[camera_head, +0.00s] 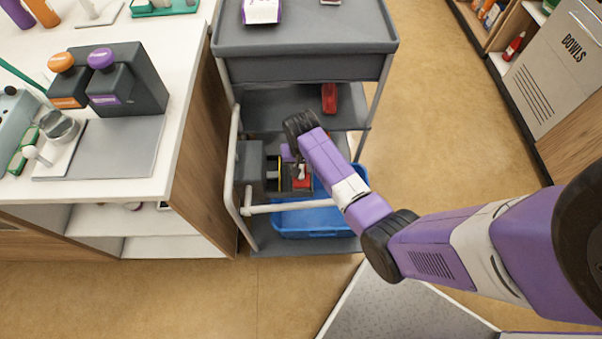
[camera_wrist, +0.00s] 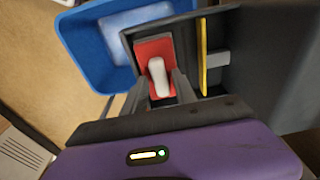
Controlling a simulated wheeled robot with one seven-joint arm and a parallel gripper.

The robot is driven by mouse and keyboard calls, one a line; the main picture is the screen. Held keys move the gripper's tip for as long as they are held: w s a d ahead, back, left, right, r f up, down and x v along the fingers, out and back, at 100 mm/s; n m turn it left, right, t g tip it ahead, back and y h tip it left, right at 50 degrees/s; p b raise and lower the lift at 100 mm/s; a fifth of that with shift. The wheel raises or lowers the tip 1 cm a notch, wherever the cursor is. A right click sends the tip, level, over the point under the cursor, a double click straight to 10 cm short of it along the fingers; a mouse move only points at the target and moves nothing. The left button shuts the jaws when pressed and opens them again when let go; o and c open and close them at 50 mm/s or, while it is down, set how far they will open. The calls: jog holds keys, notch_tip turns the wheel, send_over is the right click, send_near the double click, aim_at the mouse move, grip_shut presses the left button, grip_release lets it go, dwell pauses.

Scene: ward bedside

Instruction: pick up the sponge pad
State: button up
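My gripper (camera_wrist: 159,82) reaches into a dark open box (camera_wrist: 226,90) on the cart's lower level. Its two fingers are apart. Between and just beyond them, a red flat piece (camera_wrist: 146,48) with a white rounded piece (camera_wrist: 158,76) on it shows. I cannot tell whether the fingers touch the white piece. A thin yellow strip (camera_wrist: 203,58) stands along the box's inside right. I cannot tell which of these is the sponge pad. In the head view, the red piece (camera_head: 303,184) shows beside my forearm, which hides part of the box.
A blue tub (camera_head: 315,219) sits beside the box on the grey cart (camera_head: 301,69). The cart's upright posts and shelves are close around my arm. A white counter (camera_head: 150,165) stands left. A red object (camera_head: 329,98) lies on the middle shelf. Floor at right is clear.

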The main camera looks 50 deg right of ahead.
grip_shut()
notch_tip(320, 180, up, 20)
jog(key=p, duration=0.2)
dwell(0.6)
jog(key=shift+c, duration=2.1)
grip_release()
grip_shut()
